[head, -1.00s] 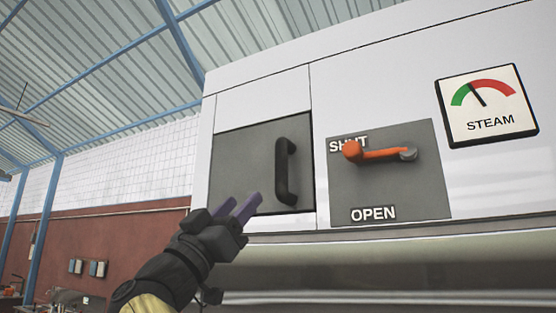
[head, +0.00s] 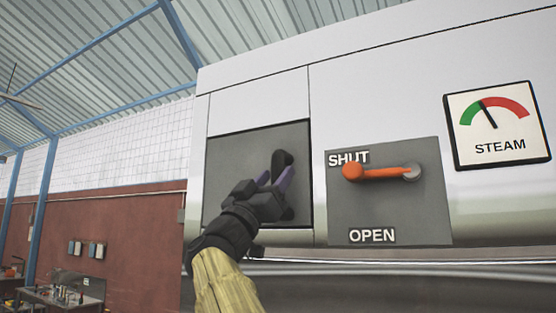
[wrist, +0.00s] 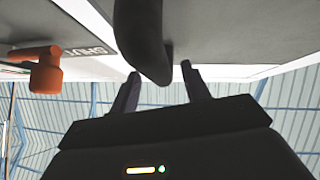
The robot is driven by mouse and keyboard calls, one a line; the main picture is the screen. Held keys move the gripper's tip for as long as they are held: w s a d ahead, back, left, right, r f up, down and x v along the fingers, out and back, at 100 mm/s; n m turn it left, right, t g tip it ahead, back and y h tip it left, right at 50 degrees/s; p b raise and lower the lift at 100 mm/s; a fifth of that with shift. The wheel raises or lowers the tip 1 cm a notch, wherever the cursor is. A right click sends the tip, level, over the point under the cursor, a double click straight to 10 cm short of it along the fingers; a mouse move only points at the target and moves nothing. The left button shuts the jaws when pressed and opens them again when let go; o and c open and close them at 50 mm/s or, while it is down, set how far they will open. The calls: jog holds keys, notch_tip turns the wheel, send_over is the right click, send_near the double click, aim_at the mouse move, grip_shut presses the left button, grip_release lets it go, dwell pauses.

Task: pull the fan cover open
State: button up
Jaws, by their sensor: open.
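The fan cover (head: 232,160) is a grey square panel set in the white machine front, and it looks flush and closed. Its black upright handle (head: 281,158) is mostly hidden behind my gripper in the head view. My gripper (head: 273,178) is at the handle with its purple fingers apart. In the wrist view the end of the handle (wrist: 150,45) lies between the two fingertips of my gripper (wrist: 160,78), with a gap visible on either side. The fingers are around the handle, not shut on it.
Right of the cover is a grey plate with an orange lever (head: 380,172) between the words SHUT and OPEN. The lever also shows in the wrist view (wrist: 46,72). A STEAM gauge (head: 497,125) is further right. Open room lies left of the machine.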

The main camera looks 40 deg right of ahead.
jog(key=shift+p+x, duration=0.4)
jog(key=shift+x, duration=0.75)
grip_shut()
jog(key=shift+a, duration=0.1)
